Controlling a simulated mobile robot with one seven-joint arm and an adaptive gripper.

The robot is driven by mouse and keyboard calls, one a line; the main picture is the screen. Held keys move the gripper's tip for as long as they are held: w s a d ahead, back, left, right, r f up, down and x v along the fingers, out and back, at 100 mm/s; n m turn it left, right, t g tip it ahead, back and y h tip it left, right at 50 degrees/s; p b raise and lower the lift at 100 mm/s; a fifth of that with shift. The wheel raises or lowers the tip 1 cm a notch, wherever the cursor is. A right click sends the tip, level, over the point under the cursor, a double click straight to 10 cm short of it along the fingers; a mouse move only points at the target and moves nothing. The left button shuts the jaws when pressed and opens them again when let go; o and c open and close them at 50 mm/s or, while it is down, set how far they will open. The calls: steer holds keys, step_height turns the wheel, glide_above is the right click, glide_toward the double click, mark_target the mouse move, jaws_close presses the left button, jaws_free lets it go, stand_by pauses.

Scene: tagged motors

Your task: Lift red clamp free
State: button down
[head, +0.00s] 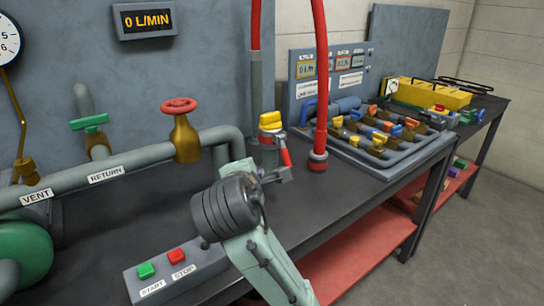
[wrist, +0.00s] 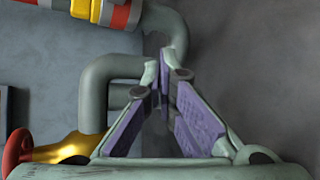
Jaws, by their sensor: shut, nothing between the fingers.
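A small red part (head: 286,157), which looks like the red clamp, sits beside a grey upright fitting with a yellow top (head: 270,120) in the head view. Red and yellow banded parts (wrist: 121,15) also show at the upper left edge of the wrist view, cut off by the frame; I cannot tell if they are the same pieces. My gripper (wrist: 160,68) has its purple-padded fingers together, with nothing between them. It points toward a grey pipe bend (wrist: 113,68) and appears apart from the red part.
A brass valve with a red wheel (head: 180,106) stands on the left pipe. A red hose (head: 320,70) rises just right of the fitting. A valve manifold (head: 385,165) fills the bench's right. A start/stop box (head: 175,268) sits at the front.

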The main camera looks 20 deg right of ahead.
mark_target(285, 153)
steer(key=shift+s, duration=0.1)
steer(key=w+d+f, duration=0.1)
steer(key=w, duration=0.1)
steer(key=w+d+p, duration=0.1)
steer(key=w+d, duration=0.1)
steer(key=w, duration=0.1)
steer(key=w+d+f, duration=0.1)
steer(key=w+d, duration=0.1)
steer(key=shift+w+d+f, duration=0.1)
steer(key=shift+w+f, duration=0.15)
steer(key=shift+f, duration=0.05)
steer(key=shift+s+d+r+p, duration=0.2)
steer(key=shift+s+d+p, duration=0.2)
steer(key=shift+d, duration=0.15)
steer(key=shift+d, duration=0.1)
steer(key=shift+s+r, duration=0.1)
